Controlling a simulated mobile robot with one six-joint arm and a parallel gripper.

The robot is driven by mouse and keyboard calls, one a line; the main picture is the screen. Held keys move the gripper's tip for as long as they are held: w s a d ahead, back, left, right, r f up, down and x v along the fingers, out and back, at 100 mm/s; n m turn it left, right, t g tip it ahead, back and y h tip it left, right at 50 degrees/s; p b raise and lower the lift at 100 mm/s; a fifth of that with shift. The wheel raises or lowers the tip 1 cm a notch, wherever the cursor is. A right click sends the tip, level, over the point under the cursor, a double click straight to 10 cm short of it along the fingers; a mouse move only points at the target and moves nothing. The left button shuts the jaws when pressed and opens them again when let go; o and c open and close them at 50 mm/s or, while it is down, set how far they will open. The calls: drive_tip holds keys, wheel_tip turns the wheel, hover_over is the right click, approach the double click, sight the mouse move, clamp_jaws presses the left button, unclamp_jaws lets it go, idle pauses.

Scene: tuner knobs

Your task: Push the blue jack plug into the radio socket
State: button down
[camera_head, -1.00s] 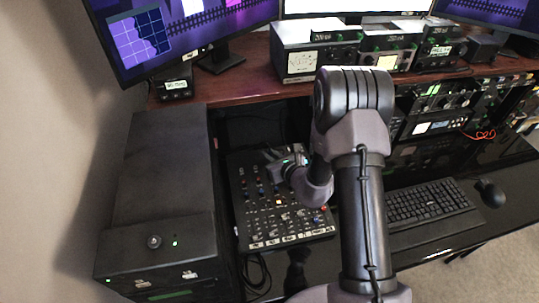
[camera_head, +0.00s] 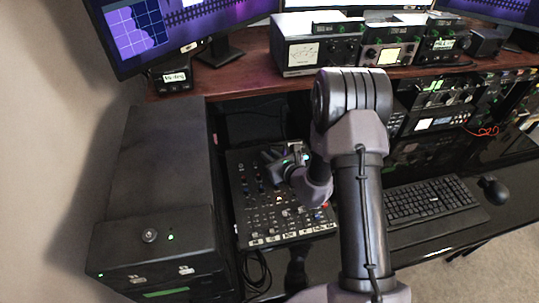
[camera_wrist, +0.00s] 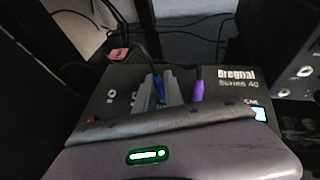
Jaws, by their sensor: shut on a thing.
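The blue jack plug (camera_wrist: 157,79) stands between the two grey fingers of my gripper (camera_wrist: 160,84) in the wrist view. The fingers are shut on it, and a dark cable rises from its top. The plug's tip is hidden behind my gripper's body. A black panel marked "Bregnal Series 40" (camera_wrist: 238,97) lies under the fingers, with small sockets (camera_wrist: 111,96) to their left. I cannot tell whether the plug touches a socket. In the head view my gripper (camera_head: 276,160) is over the upper part of the mixer-like panel (camera_head: 247,222); the plug is not distinguishable there.
A purple plug (camera_wrist: 197,86) with its cable stands close right of my fingers. A pinkish-red block (camera_wrist: 118,54) lies beyond the panel. A black cabinet (camera_head: 160,170) stands left of the mixer-like panel, and a keyboard (camera_head: 428,202) lies to the right.

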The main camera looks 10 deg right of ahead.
drive_tip(key=shift+f, duration=0.25)
drive_tip(key=c, duration=1.4)
unclamp_jaws()
drive_tip(key=shift+o, duration=0.2)
drive_tip(key=p+v, duration=0.6)
drive_tip(key=v, duration=1.1)
drive_tip(key=shift+s+r, duration=0.15)
drive_tip(key=shift+r, duration=0.05)
